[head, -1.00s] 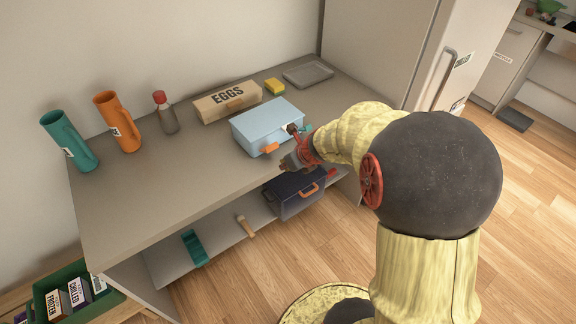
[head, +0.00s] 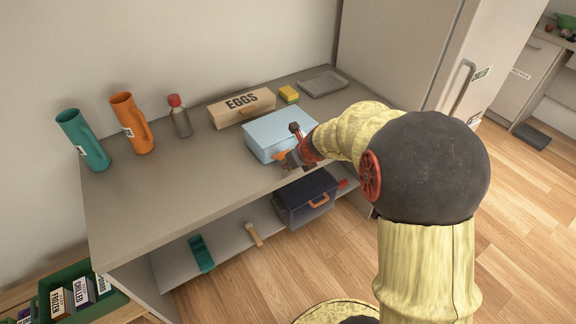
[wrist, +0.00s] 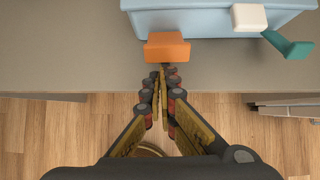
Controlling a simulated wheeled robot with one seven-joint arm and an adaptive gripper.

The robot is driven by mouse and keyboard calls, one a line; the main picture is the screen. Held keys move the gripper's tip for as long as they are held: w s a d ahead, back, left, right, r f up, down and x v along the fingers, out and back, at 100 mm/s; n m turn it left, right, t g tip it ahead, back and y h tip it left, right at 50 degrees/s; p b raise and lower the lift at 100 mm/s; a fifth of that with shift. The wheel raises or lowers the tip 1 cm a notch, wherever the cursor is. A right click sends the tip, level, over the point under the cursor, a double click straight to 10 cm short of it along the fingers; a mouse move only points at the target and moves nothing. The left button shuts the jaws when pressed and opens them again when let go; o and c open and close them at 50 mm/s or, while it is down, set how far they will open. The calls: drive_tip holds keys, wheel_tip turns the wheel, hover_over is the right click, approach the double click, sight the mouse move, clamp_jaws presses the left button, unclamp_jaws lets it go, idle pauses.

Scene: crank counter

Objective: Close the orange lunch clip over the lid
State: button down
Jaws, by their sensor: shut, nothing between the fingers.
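The light blue lunch box (head: 270,128) stands near the counter's front edge with its lid on. Its orange clip (wrist: 167,46) juts out from the front wall, toward me; in the head view the clip (head: 279,156) is partly hidden by my gripper. My gripper (wrist: 162,70) is shut and empty. Its fingertips are right at the clip's near edge in the wrist view; I cannot tell whether they touch it. A teal clip (wrist: 288,45) sticks out farther right along the same wall, beside a white block (wrist: 249,17).
An egg carton (head: 242,108), a yellow sponge (head: 289,94) and a grey tray (head: 323,83) sit behind the box. A red-capped bottle (head: 180,118) and two jugs stand left. A dark blue bin (head: 306,198) is on the shelf below. The counter's left front is clear.

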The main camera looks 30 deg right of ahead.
drive_tip(key=shift+r+p, duration=0.3)
drive_tip(key=shift+p, duration=0.85)
